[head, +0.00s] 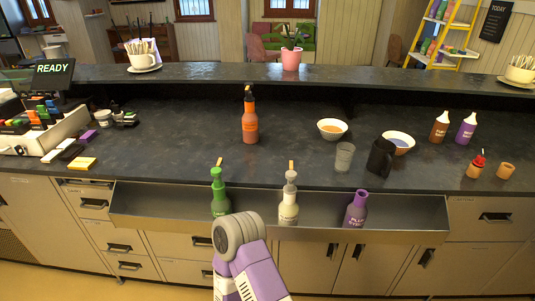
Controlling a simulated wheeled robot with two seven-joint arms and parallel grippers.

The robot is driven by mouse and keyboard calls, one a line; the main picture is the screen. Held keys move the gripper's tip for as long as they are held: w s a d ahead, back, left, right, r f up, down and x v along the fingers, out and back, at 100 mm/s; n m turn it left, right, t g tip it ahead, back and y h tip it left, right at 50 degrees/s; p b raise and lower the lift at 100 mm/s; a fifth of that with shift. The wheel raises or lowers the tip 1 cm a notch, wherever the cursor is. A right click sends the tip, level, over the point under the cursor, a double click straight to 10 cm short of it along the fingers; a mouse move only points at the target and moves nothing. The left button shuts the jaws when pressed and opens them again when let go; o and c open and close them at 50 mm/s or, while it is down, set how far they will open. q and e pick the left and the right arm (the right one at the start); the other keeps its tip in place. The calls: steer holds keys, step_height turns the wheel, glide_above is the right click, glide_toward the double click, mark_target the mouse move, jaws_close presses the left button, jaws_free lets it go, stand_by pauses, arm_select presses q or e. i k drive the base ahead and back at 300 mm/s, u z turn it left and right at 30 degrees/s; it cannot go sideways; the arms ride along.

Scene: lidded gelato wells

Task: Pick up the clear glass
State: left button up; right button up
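The clear glass (344,158) stands upright on the dark counter (290,165), right of centre and near the front edge. It looks empty. A black mug (381,158) stands close to its right, with a narrow gap or touching; I cannot tell which. Neither of my grippers is in view. Only a purple and white link of my arm with a grey joint shows at the bottom centre, well below and left of the glass.
Two bowls (332,137) (411,138) stand behind the glass and mug. An orange bottle (250,121) stands to the left. A metal trough (395,222) along the counter front holds green (218,197), white (289,207) and purple (356,212) bottles.

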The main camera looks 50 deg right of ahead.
mark_target(344, 158)
steer(key=u, duration=0.8)
steer(key=k, duration=1.3)
steer(key=z, duration=2)
